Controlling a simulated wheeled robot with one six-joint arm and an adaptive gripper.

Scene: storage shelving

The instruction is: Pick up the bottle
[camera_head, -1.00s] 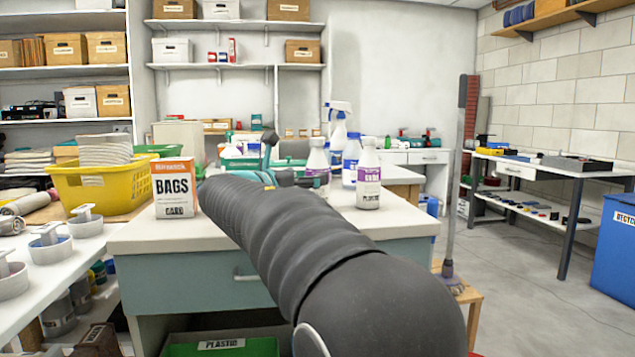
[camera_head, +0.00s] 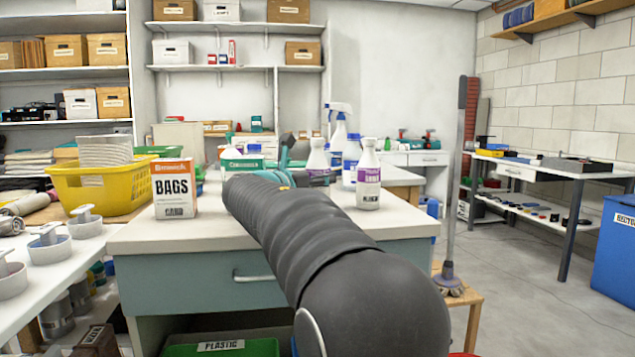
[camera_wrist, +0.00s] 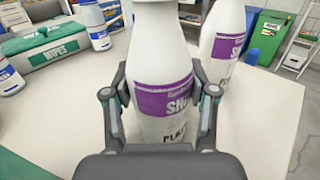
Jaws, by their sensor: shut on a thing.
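In the wrist view a white bottle with a purple label (camera_wrist: 160,75) stands upright between the two fingers of my gripper (camera_wrist: 160,100), which is shut on it. In the head view this bottle (camera_head: 317,158) shows beside the end of my arm, its lower part partly hidden. My gripper (camera_head: 290,172) is mostly hidden behind my dark sleeved arm. A second, similar purple-label bottle (camera_head: 368,178) stands on the counter just to the right; it also shows in the wrist view (camera_wrist: 222,40). I cannot tell whether the held bottle touches the counter.
A blue-labelled bottle (camera_head: 351,160) and a spray bottle (camera_head: 339,130) stand close behind. A green WIPES pack (camera_wrist: 52,52) lies left in the wrist view. The counter front (camera_head: 215,236) is clear.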

